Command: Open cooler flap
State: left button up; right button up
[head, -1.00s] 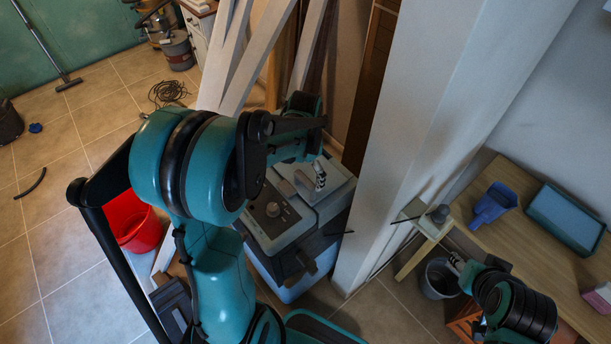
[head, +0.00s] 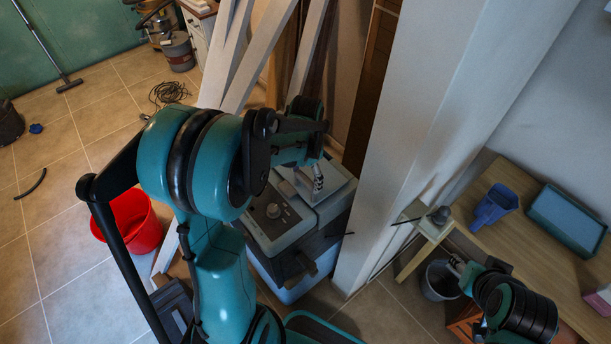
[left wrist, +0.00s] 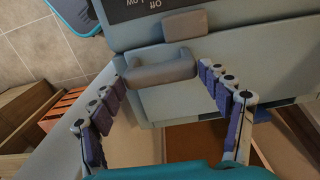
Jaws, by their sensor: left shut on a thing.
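The cooler (head: 272,222) is a grey box with a dial on its top, standing beside the white pillar. Its flap (head: 338,190) is the light grey panel on the top, lying closed as far as I can see. My left gripper (head: 318,180) is over the flap. My arm hides part of the cooler in the head view. My right gripper (head: 456,265) is at the lower right, its fingers only partly visible.
The white pillar (head: 400,150) stands close to the right of the cooler. White boards (head: 250,60) lean behind it. A red bucket (head: 133,222) is to the left. A wooden table (head: 545,235) with a blue scoop and tray is at right. The tiled floor at left is mostly clear.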

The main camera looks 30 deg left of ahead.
pick_arm(q)
jog(key=shift+w+d+r, duration=0.15)
jog(key=shift+w+r, duration=0.3)
jog(key=shift+r, duration=0.25)
jog(key=w+r, duration=0.1)
jog(key=w+d+r+p, duration=0.1)
jog(key=w+r+p, duration=0.1)
jog(key=shift+w+d+r, duration=0.15)
jog(key=shift+w+d, duration=0.05)
jog(key=shift+d, duration=0.05)
jog(key=w+d, duration=0.3)
jog(key=w, duration=0.5)
jog(key=w+d, duration=0.3)
jog(key=w, duration=0.5)
jog(key=shift+w+d, duration=0.15)
jog(key=shift+d, duration=0.2)
jog(key=shift+w+d+f, duration=0.25)
jog(key=shift+w+f, duration=0.1)
jog(key=shift+w, duration=0.2)
jog(key=shift+d, duration=0.1)
